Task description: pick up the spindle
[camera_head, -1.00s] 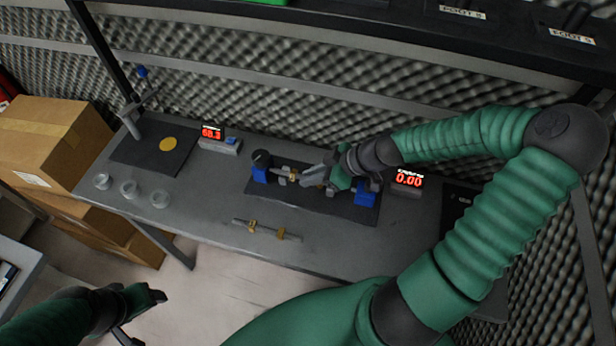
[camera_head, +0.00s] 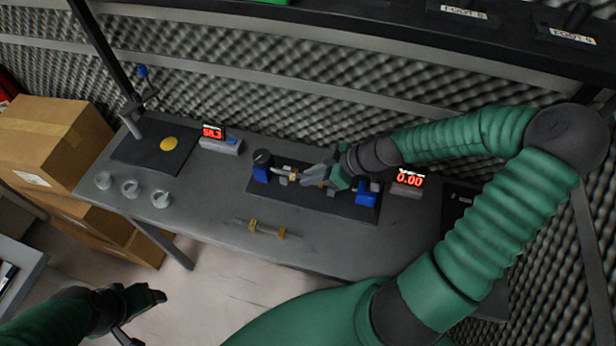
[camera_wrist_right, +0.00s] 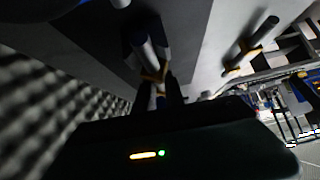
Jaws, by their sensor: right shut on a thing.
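One spindle (camera_head: 283,171), a pale rod with brass collars, lies along the dark fixture with blue end blocks (camera_head: 365,195) on the bench. My right gripper (camera_head: 314,178) is shut on it around its middle and hides part of it. In the right wrist view this spindle (camera_wrist_right: 148,52) runs up from between the fingers. I cannot tell whether it is clear of its supports. A second spindle (camera_head: 262,230) lies loose on the bench in front of the fixture. My left gripper (camera_head: 138,305) is at the lower left, away from the bench; its jaw gap is unclear.
Several glass dishes (camera_head: 130,188) stand at the bench's left front. A dark mat (camera_head: 140,155) with a yellow disc (camera_head: 168,144) and a stand are behind them. Two red displays (camera_head: 410,180) flank the fixture. Cardboard boxes (camera_head: 50,140) are left; a foam wall rises behind.

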